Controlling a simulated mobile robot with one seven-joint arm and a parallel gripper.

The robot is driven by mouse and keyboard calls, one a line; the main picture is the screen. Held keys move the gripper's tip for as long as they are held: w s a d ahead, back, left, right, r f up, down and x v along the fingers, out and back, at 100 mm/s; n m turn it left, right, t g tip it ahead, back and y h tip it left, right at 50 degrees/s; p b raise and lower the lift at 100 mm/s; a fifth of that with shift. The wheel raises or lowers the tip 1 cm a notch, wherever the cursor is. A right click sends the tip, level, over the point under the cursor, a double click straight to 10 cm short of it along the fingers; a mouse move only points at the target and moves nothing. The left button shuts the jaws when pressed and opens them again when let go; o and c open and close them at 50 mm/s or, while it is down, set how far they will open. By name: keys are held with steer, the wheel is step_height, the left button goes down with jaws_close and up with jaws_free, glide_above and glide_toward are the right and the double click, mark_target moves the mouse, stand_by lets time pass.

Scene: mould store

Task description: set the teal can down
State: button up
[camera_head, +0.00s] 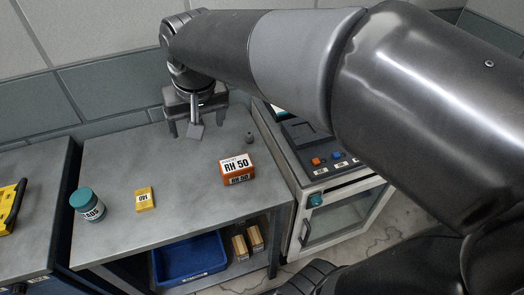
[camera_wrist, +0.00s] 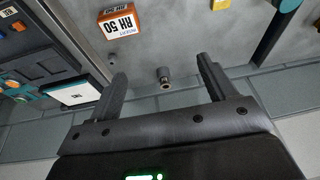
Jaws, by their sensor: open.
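The teal can (camera_head: 88,205) has a teal lid and a pale label with dark letters. It stands upright on the left part of the grey bench top (camera_head: 115,165) in the head view. A teal piece at the top right corner of the wrist view (camera_wrist: 290,5) looks like part of it. My gripper (camera_head: 197,124) is at the back of the bench, well right of the can and apart from it. In the wrist view its two fingers (camera_wrist: 162,73) are spread, with nothing held between them.
A yellow box (camera_head: 145,199) lies right of the can, and an orange RH 50 box (camera_head: 237,169) lies further right. A small grey fitting (camera_head: 249,138) stands near the control cabinet (camera_head: 315,150). A blue crate (camera_head: 190,258) is below. Bench between the boxes is clear.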

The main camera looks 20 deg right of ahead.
steer(key=s+d+f+t+h, duration=0.1)
steer(key=s+d+f+t, duration=0.1)
steer(key=s+d, duration=0.9)
steer(key=shift+s+f+m, duration=0.4)
steer(key=shift+f, duration=0.2)
